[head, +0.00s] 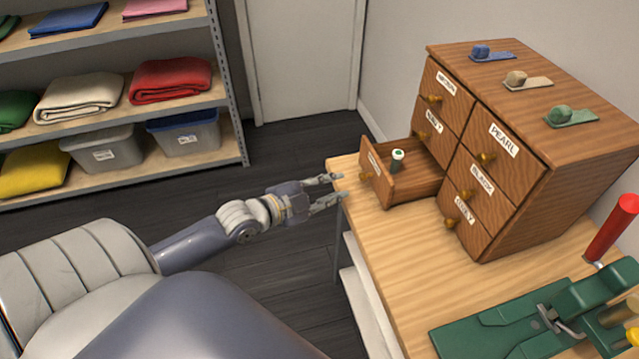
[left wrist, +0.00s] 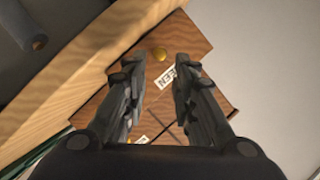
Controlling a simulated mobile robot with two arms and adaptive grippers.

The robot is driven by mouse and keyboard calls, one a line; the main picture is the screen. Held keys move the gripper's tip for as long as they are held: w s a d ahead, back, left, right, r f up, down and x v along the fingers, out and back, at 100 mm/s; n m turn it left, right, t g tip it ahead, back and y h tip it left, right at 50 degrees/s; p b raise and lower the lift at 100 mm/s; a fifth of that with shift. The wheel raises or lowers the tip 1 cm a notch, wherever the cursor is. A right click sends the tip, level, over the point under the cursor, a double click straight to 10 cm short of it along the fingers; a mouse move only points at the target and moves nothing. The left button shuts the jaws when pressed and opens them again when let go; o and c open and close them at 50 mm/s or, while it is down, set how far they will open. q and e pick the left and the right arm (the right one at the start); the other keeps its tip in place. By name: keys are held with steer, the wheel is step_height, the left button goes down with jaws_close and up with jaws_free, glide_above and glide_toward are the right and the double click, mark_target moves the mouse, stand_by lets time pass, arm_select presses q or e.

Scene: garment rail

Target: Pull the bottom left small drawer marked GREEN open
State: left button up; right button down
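The small bottom left drawer (head: 391,178) of the wooden cabinet (head: 520,155) stands pulled out over the table. A small spool-like item with a white and green top (head: 398,156) is inside it. Its brass knob (head: 366,176) and label are on the front; in the left wrist view the knob (left wrist: 160,54) shows beyond the fingers, with a partly hidden label. My left gripper (head: 335,188) is open and empty, a little in front of the drawer knob and apart from it. Its open fingers also show in the left wrist view (left wrist: 160,85). My right gripper is not in view.
The other cabinet drawers are shut. Blue, beige and green items (head: 573,117) lie on the cabinet top. A green machine (head: 530,320) with a red handle (head: 612,228) stands at the table's right. A shelf (head: 120,100) with folded cloths is at the left.

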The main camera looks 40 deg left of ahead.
arm_select(q)
steer(key=shift+v, duration=1.8)
steer(key=s+a+f+n+g+y, duration=0.1)
steer(key=s+a+f+n+g, duration=0.15)
steer(key=f, duration=0.75)
steer(key=s+a+f+n+g+y, duration=0.15)
steer(key=s+f, duration=0.25)
steer(key=f, duration=0.6)
steer(key=s+a+f+n+g+y, duration=0.1)
steer(key=s+a+f+n+y, duration=0.15)
steer(key=f, duration=0.75)
steer(key=s+d+f+n+g, duration=0.3)
steer(key=s+d+f+g, duration=0.1)
steer(key=s+f, duration=0.9)
steer(key=s+d+f+g, duration=0.1)
steer(key=s+d+f, duration=0.1)
steer(key=s, duration=0.3)
steer(key=s+d+f+g, duration=0.1)
steer(key=s+d+f, duration=0.2)
steer(key=s, duration=0.3)
steer(key=s+d+f+g+h+p, duration=0.1)
steer(key=s+d+f+g, duration=0.1)
steer(key=s+d, duration=0.3)
steer(key=shift+s+f+n, duration=0.2)
steer(key=shift+f+n, duration=0.15)
steer(key=shift+f, duration=0.35)
